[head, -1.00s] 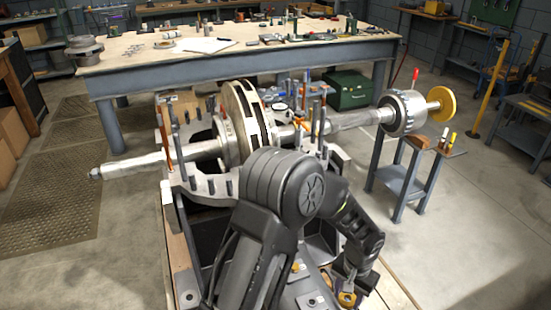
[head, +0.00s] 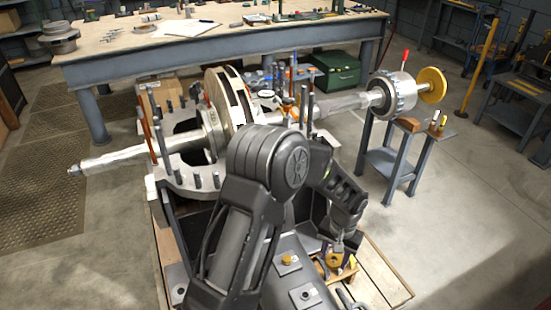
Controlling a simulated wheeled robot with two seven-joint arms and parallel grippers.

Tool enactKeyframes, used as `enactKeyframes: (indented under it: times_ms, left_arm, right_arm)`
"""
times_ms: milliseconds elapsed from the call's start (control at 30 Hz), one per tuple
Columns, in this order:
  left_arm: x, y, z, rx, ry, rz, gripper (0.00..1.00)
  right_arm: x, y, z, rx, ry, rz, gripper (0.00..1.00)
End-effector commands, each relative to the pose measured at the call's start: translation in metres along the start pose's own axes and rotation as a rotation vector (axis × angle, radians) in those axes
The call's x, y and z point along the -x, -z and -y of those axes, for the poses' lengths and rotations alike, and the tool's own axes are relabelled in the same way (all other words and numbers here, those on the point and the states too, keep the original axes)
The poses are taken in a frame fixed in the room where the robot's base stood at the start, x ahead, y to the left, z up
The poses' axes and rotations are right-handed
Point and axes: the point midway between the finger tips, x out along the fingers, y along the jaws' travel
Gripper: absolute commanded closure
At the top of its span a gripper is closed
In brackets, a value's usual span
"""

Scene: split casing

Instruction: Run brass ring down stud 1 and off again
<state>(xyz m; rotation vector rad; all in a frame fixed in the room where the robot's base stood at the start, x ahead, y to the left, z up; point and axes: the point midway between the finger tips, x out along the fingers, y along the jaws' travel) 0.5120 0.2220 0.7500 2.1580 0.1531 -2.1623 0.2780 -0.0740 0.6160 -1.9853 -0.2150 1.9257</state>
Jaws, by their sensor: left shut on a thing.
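My left gripper (head: 337,249) points down at the lower right of the casing, its arm covering much of the middle of the view. It is shut on the brass ring (head: 333,261), a small yellow ring at its fingertips. The ring is low, over or just at a small wooden holder (head: 347,272); I cannot tell whether they touch. The grey lower casing (head: 180,178) carries several upright studs (head: 215,181) around its flange. I cannot tell which is stud 1. My right gripper is not in view.
A bladed rotor wheel (head: 222,97) on a long shaft (head: 118,158) lies across the casing. Tall rods (head: 152,128) stand on the flange. A workbench (head: 225,43) is behind, and a small stand (head: 386,165) is at the right.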

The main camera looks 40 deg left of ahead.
Motion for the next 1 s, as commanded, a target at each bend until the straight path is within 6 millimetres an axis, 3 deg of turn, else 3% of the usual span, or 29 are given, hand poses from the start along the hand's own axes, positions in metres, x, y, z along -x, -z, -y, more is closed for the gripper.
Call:
enactKeyframes:
  times_ms: [167, 333, 500, 600, 800, 1000]
  left_arm:
    - [0.028, 0.054, 0.052, 0.271, 0.017, -0.002, 1.0]
    - [0.062, 0.103, 0.127, 0.63, 0.025, 0.003, 1.0]
    - [0.097, 0.13, 0.203, 0.972, 0.016, 0.008, 1.0]
    - [0.114, 0.135, 0.238, 1.124, 0.007, 0.008, 1.0]
    - [0.132, 0.137, 0.274, 1.289, -0.009, 0.008, 1.0]
    - [0.135, 0.136, 0.279, 1.317, -0.012, 0.009, 1.0]
  right_arm:
    - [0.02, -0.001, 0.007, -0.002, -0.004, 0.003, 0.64]
    - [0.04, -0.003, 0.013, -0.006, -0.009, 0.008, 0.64]
    - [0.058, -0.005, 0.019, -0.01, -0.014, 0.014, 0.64]
    - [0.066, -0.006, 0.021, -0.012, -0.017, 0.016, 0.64]
    - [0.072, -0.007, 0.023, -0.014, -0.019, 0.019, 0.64]
    - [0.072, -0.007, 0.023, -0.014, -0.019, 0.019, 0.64]
